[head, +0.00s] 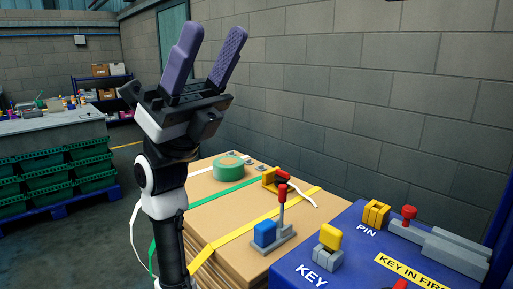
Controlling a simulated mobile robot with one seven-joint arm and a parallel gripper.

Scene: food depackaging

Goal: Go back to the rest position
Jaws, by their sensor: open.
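My gripper (207,62) is raised at the upper left of the head view, with its two purple fingers pointing up and spread apart. It is open and nothing is between the fingers. My arm stands upright below it, in front of the left edge of the cardboard stack. The gripper touches no object; the grey block wall and the far room are behind it.
A cardboard stack (208,208) with yellow and green straps carries a green tape roll (228,169) and a red-handled tool (281,213). A blue panel (350,240) with yellow parts stands at the right. A table with green crates (47,180) is far left. Floor between is clear.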

